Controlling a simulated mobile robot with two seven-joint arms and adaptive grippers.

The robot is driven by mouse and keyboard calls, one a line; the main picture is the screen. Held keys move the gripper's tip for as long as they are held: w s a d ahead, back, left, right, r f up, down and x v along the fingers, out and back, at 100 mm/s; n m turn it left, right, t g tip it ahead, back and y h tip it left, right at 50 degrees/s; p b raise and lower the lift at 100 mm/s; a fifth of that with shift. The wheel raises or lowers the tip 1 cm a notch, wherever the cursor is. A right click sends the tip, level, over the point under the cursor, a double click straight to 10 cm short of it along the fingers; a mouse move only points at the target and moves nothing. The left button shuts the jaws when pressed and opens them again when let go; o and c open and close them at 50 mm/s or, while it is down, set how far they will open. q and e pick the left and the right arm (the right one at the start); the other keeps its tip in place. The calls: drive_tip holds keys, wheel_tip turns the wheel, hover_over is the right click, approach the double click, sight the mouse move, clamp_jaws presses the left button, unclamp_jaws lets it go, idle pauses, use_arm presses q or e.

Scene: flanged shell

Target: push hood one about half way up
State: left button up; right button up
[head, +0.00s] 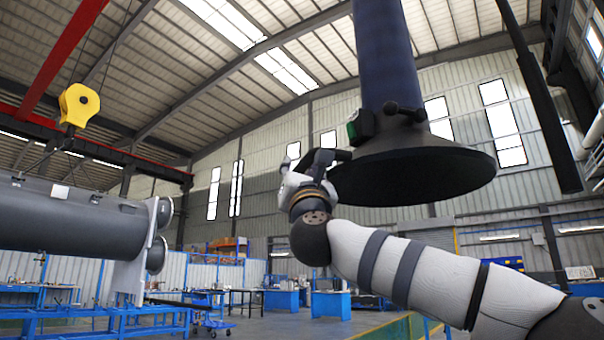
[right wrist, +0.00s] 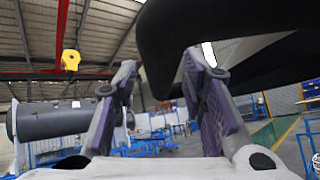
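The hood (head: 410,165) is a wide black cone with a dark rim. It hangs at the lower end of a thick dark blue duct (head: 385,50) in the head view. My right gripper (head: 328,157) is at the left edge of the hood's rim, with its fingers towards it. In the right wrist view my right gripper (right wrist: 160,72) has its two purple-padded fingers apart. The hood's dark rim (right wrist: 165,45) shows large at the upper right, at and behind the fingertips. I cannot tell whether they touch it. My left gripper is not in view.
A green and black fitting (head: 362,126) sits on the hood's neck. A dark pole (head: 540,95) hangs at the right. A yellow crane hook (head: 79,104) and a big grey cylinder (head: 70,220) are at the left. Blue benches (head: 330,304) stand far behind.

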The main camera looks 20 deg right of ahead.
drive_tip(key=v, duration=1.2)
